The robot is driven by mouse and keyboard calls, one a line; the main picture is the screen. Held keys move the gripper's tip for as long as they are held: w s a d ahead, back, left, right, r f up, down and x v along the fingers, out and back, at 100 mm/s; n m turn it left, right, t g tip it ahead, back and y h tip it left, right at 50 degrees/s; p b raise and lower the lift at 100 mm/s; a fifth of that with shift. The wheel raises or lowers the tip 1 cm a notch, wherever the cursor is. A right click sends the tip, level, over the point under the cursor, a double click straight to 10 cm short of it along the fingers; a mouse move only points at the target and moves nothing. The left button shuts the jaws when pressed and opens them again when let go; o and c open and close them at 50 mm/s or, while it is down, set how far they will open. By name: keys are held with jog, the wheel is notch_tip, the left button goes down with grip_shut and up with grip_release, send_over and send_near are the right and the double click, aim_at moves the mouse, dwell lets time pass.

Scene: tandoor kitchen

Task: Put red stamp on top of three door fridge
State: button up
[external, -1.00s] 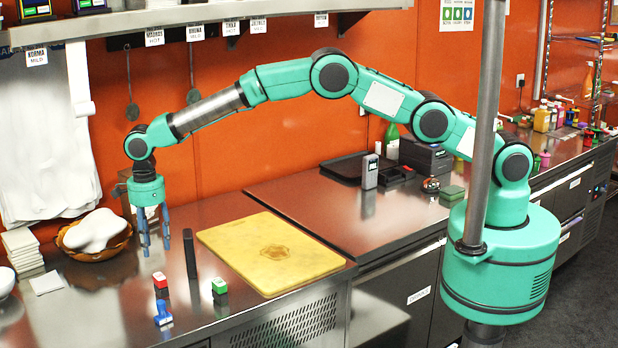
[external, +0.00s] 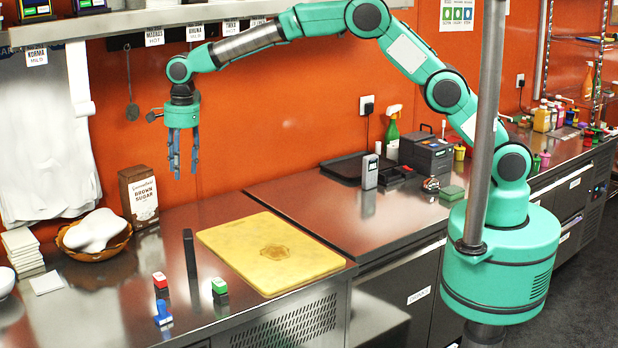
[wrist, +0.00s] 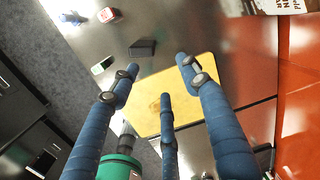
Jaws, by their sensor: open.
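The red stamp (external: 160,280), a small red-topped block, stands on the left steel counter (external: 120,315), just behind a blue stamp (external: 163,313). A green stamp (external: 219,286) is to its right. In the wrist view the red stamp (wrist: 108,14) is near the top edge, beyond my fingers. My gripper (external: 183,174) hangs fingers-down, open and empty, high above the back of the counter, well apart from the red stamp. The steel-topped unit with doors (external: 420,297) to the right may be the three door fridge; its doors are partly hidden by my arm base.
A yellow cutting board (external: 225,238) lies right of an upright black block (external: 190,255). A brown sugar box (external: 139,196) and a bread basket (external: 70,237) stand at the back left. A shelf (external: 200,14) overhangs the counter. The right steel top (external: 320,213) has clear room in front.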

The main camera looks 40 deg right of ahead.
jog(key=w+d+r+n+t, duration=0.1)
jog(key=d+r+n, duration=0.1)
jog(key=d+r, duration=0.7)
jog(key=w+d+r+n, duration=0.15)
jog(key=d+r, duration=0.45)
jog(key=d, duration=0.6)
jog(key=s+d+r+n+t, duration=0.1)
jog(key=s+d+r+n, duration=0.2)
jog(key=d, duration=0.7)
jog(key=s+d+r, duration=0.2)
jog(key=d+r, duration=0.3)
jog(key=d, duration=0.5)
jog(key=s+d+r+n+t, duration=0.1)
jog(key=s+d+n, duration=0.1)
jog(key=s+d, duration=0.6)
jog(key=s+d+r+n+t, duration=0.15)
jog(key=s+d, duration=0.35)
jog(key=d, duration=0.5)
jog(key=s+d+f+n, duration=0.2)
jog(key=s+d+f, duration=0.1)
jog(key=s+d, duration=0.2)
jog(key=s+d+f+n, duration=0.2)
jog(key=s+d+f, duration=0.2)
jog(key=s, duration=0.6)
jog(key=shift+s+d+t+h, duration=0.2)
jog(key=shift+d+t+h, duration=0.2)
jog(key=shift+d, duration=0.15)
notch_tip(320, 180, down, 8)
jog(key=b, duration=0.8)
